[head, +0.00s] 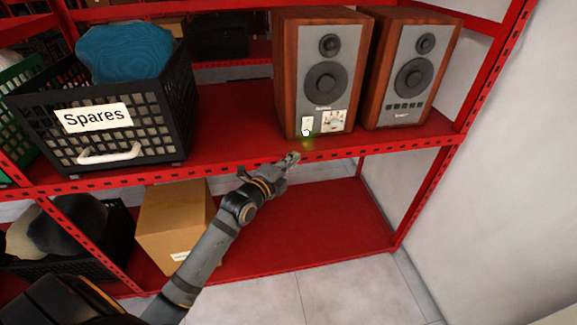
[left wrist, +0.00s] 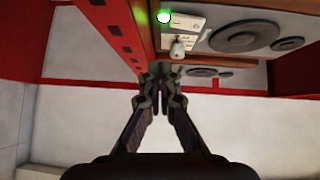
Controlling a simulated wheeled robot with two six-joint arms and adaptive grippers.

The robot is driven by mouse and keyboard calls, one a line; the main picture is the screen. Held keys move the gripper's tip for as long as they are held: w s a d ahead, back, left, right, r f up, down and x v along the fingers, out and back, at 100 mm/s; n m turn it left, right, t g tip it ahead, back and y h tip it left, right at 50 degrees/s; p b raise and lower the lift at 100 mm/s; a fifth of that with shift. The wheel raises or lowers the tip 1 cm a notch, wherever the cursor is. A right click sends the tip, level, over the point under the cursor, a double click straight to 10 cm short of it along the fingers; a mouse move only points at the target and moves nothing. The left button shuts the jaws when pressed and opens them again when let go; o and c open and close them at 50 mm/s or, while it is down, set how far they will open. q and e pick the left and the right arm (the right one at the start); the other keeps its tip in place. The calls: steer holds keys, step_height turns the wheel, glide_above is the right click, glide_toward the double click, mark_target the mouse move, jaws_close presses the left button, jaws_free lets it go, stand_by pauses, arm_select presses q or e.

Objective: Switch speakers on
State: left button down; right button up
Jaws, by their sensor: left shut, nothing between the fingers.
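Two wooden speakers with grey fronts stand side by side on the red shelf: the left speaker (head: 297,60) and the right speaker (head: 390,62). The left one carries a small white switch plate (head: 307,122) and a dial panel (head: 333,121) low on its front. A green light glows at the switch plate; it is bright in the left wrist view (left wrist: 164,16), and a knob (left wrist: 178,48) shows near it. My left gripper (head: 291,157) is shut and empty, just in front of and below the switch plate, near the shelf edge, apart from the speaker. My right gripper is out of view.
A black crate labelled Spares (head: 150,125) with a blue item (head: 125,50) stands left on the same shelf (head: 235,125). A cardboard box (head: 172,215) is on the lower shelf, whose right part is bare. A white wall (head: 510,170) closes the right side.

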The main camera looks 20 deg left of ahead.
arm_select(q)
steer(key=s, duration=0.2)
steer(key=shift+s+r, duration=0.15)
steer(key=shift+s, duration=0.2)
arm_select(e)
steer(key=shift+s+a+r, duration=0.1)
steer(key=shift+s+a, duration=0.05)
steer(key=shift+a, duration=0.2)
